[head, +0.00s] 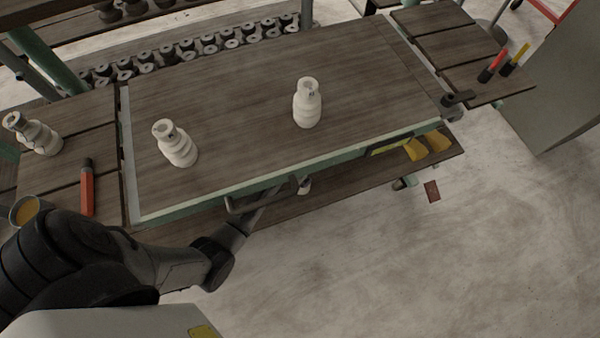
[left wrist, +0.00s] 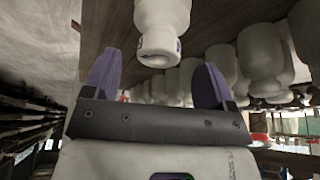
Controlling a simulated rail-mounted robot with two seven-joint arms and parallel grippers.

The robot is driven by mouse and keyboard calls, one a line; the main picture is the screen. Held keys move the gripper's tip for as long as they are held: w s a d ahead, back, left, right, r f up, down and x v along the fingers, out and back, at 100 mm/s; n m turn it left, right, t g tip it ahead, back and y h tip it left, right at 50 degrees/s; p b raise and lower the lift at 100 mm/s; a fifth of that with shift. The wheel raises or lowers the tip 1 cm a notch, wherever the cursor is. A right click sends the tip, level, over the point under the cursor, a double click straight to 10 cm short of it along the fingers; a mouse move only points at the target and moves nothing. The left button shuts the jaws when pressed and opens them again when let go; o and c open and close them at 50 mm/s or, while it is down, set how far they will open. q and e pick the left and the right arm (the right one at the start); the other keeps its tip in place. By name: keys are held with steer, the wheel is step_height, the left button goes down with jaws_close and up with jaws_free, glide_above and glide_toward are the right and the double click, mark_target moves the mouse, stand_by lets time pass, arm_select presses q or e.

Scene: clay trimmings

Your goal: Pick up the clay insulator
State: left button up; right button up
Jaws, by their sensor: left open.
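A white ribbed clay insulator (left wrist: 162,16) fills the top middle of the left wrist view and looks upside down there. It lies just beyond and between the two purple fingers of my left gripper (left wrist: 156,64), which is open and empty. In the head view my left arm reaches toward the bench's front edge, and its fingers cannot be made out. A small white piece (head: 304,186) shows below that edge, partly hidden. Two white insulators stand on the bench top, one at left (head: 175,144) and one at centre (head: 307,104). My right gripper is not in view.
Another white insulator (head: 35,135) and an orange-handled tool (head: 87,190) are on the left side table. The bench (head: 230,80) has a lower shelf (head: 350,182). Several grey insulators (left wrist: 262,62) stand to the right in the wrist view. Open floor lies at front right.

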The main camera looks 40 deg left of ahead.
arm_select(q)
steer(key=b+x, duration=0.1)
steer(key=x, duration=0.2)
steer(key=shift+w, duration=0.15)
steer(key=shift+w+f, duration=0.1)
steer(key=shift+f, duration=0.25)
steer(key=shift+c, duration=0.3)
jaws_close()
